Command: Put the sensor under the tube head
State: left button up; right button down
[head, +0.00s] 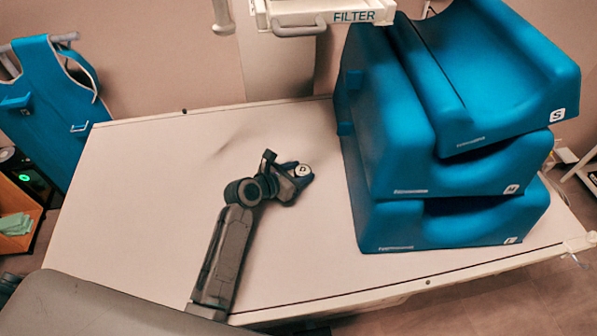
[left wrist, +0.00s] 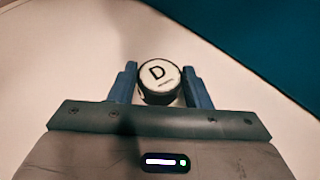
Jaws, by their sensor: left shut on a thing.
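The sensor (head: 302,170) is a small round puck with a white top marked "D" and a dark side. My left gripper (head: 297,178) is shut on it, above or at the pale table top; I cannot tell if it touches the table. In the left wrist view the sensor (left wrist: 160,80) sits between the two blue fingers of the left gripper (left wrist: 160,88). The tube head (head: 325,14), a white housing with a "FILTER" label and a grey handle, shows only in part at the top edge. My right gripper is out of view.
Stacked blue cushions (head: 450,130) marked with letters stand on the table's right side. The table top (head: 140,200) is clear on the left. A blue apron (head: 50,95) hangs at the far left, above a wooden box (head: 15,225) with green items.

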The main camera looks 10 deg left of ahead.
pick_arm(q)
jog(key=o, duration=1.1)
jog(key=b+v, duration=0.1)
jog(key=v, duration=1.1)
jog(key=shift+r, duration=0.2)
